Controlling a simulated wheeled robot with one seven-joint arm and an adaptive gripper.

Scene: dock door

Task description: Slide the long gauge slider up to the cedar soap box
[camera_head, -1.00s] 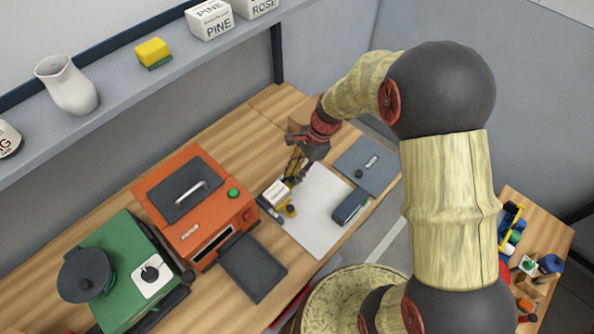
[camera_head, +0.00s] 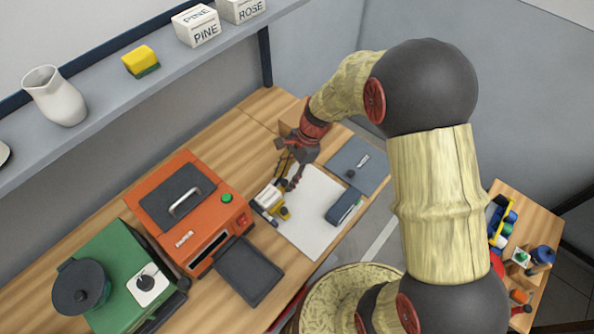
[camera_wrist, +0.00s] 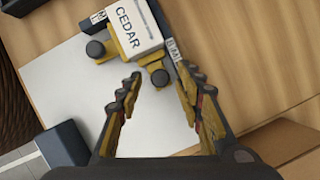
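The cedar soap box (camera_wrist: 134,28) is white, marked CEDAR, and sits on the yellow and dark gauge at the top of the wrist view. It is small in the head view (camera_head: 268,196). A yellow slider with a dark round knob (camera_wrist: 160,78) stands at the box's near side. Another dark knob (camera_wrist: 96,49) is at its left. I cannot tell which slider is the long one, or whether either touches the box. My gripper (camera_wrist: 160,75) is open, its fingertips on either side of the near knob in the picture; contact is unclear. It also shows in the head view (camera_head: 290,180).
A white sheet (camera_head: 312,222) lies beneath the gauge's right side. A dark blue block (camera_head: 343,206) and a grey-blue plate (camera_head: 358,166) are to the right. The orange machine (camera_head: 188,213) with a dark tray (camera_head: 249,270) stands left. The shelf (camera_head: 110,95) runs above.

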